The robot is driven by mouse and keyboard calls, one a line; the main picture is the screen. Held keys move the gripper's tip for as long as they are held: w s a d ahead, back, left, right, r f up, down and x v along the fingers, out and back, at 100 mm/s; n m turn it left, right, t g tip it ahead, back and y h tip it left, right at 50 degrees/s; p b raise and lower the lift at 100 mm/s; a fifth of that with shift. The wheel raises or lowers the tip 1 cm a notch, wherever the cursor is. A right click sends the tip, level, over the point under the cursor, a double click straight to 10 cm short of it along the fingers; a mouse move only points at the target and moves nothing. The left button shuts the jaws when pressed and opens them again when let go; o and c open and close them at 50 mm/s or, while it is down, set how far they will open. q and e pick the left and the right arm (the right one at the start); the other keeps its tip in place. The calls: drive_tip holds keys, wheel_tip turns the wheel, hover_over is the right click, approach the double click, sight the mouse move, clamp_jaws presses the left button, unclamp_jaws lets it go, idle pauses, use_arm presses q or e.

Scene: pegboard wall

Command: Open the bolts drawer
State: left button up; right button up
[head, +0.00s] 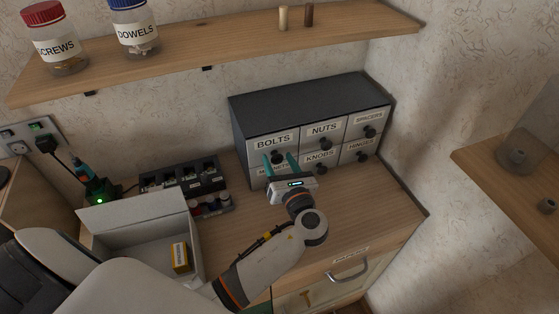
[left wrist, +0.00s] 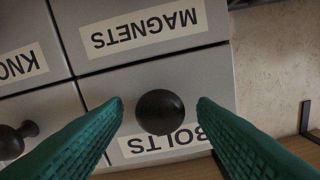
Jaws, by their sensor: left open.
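The bolts drawer (head: 272,146) is the top left drawer of the dark grey cabinet (head: 305,98), and its front looks flush with its neighbours. Its round black knob (head: 277,158) also shows in the left wrist view (left wrist: 160,112). My left gripper (head: 280,160) is open, with its teal fingers pointing at this drawer. In the left wrist view, which is upside down, the fingertips (left wrist: 160,105) stand on either side of the knob with gaps visible. The fingers partly cover the BOLTS label (left wrist: 170,143) there. My right gripper is not in view.
Other drawers, such as nuts (head: 323,131), magnets (left wrist: 145,30) and knobs (head: 320,158), have similar knobs close by. An open white box (head: 150,225) and a black battery rack (head: 180,178) stand left on the wooden counter (head: 375,205). A shelf (head: 220,45) runs above.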

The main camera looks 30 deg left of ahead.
use_arm(q)
clamp_jaws()
drive_tip(key=p+v, duration=0.4)
drive_tip(key=v, duration=0.6)
drive_tip(key=shift+s+p, duration=0.15)
drive_tip(key=shift+p, duration=0.2)
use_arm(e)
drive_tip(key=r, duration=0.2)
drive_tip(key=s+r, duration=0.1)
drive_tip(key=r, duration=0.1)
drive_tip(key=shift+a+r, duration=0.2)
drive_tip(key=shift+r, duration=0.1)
use_arm(q)
drive_tip(key=shift+d, duration=0.15)
drive_tip(key=shift+c, duration=1.3)
unclamp_jaws()
drive_tip(key=shift+o, duration=1.3)
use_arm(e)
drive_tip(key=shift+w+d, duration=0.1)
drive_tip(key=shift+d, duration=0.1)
